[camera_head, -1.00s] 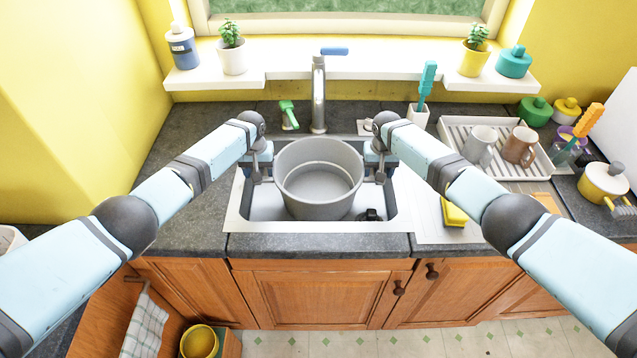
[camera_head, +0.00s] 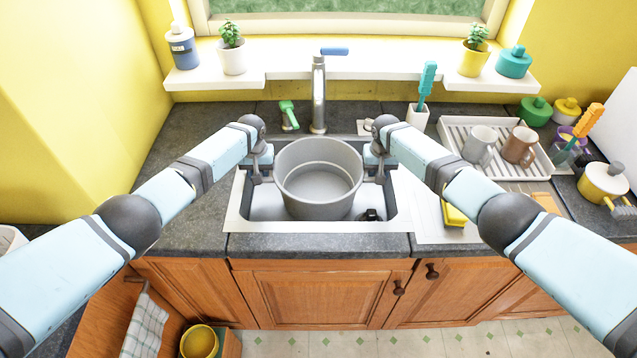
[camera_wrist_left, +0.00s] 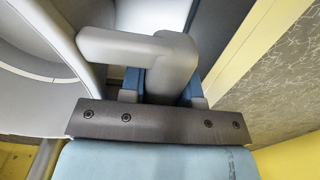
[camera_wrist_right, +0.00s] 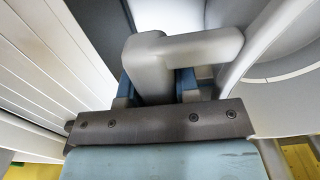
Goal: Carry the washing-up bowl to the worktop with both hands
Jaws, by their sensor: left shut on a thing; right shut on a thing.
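The grey washing-up bowl (camera_head: 318,207) is upright in the white sink (camera_head: 250,207), in the middle of the head view. It looks empty. I cannot tell whether its base touches the sink floor. My left gripper (camera_head: 258,177) is at the bowl's left side, shut on its left handle (camera_wrist_left: 130,48). My right gripper (camera_head: 379,177) is at its right side, shut on its right handle (camera_wrist_right: 190,48). The worktop (camera_head: 180,222) is dark grey stone around the sink. The bowl's wall also shows in the left wrist view (camera_wrist_left: 30,90) and the right wrist view (camera_wrist_right: 285,95).
The tap (camera_head: 318,95) stands just behind the bowl. A dish rack (camera_head: 478,126) with two mugs is at the right. A yellow sponge (camera_head: 453,214) lies right of the sink. A small dark object (camera_head: 371,215) is in the sink. The worktop left of the sink is clear.

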